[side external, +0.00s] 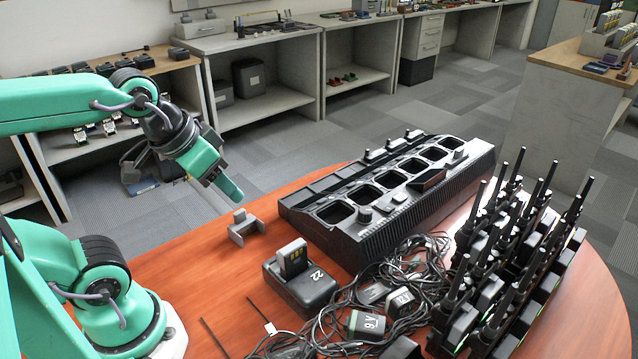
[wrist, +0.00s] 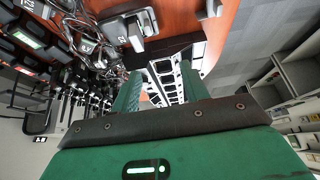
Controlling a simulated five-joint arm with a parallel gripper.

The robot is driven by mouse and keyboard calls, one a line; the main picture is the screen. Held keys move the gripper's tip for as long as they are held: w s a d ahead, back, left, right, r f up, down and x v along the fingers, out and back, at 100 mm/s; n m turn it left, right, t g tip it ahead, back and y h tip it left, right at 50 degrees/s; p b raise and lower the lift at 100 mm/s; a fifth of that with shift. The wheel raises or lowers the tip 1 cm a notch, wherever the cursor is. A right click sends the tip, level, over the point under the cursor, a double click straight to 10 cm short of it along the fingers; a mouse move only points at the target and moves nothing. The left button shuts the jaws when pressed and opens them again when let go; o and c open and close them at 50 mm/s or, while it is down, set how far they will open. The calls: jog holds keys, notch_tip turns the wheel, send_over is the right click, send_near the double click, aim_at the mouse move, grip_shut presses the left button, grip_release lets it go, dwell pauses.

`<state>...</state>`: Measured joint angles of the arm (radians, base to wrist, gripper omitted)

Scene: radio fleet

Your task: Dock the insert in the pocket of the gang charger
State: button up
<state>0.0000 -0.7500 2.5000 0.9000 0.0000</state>
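The black gang charger (side external: 452,204) lies across the back of the round wooden table, with a row of open rectangular pockets; it also shows in the wrist view (wrist: 196,50). A small grey U-shaped piece (side external: 243,229), which looks like the insert, stands on the table left of the charger and apart from it. It seems to show at the top edge of the wrist view (wrist: 211,9). My gripper (wrist: 158,82) is open, with a gap between its green fingers and nothing held. In the side view it hangs above and left of the grey piece, not touching it.
A single charger marked 22 (side external: 308,290) holds an upright battery (side external: 293,258) in front of the gang charger. Tangled black cables (side external: 405,270) lie beside it. Several radios with tall antennas (side external: 515,270) stand at the right. Bare table lies around the grey piece.

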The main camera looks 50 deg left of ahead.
jog(key=o, duration=0.9)
jog(key=m+g, duration=0.6)
jog(key=m, duration=1.1)
send_over(240, 212)
notch_tip(240, 212, down, 14)
jog(key=shift+a+f, duration=0.1)
jog(key=shift+f, duration=4)
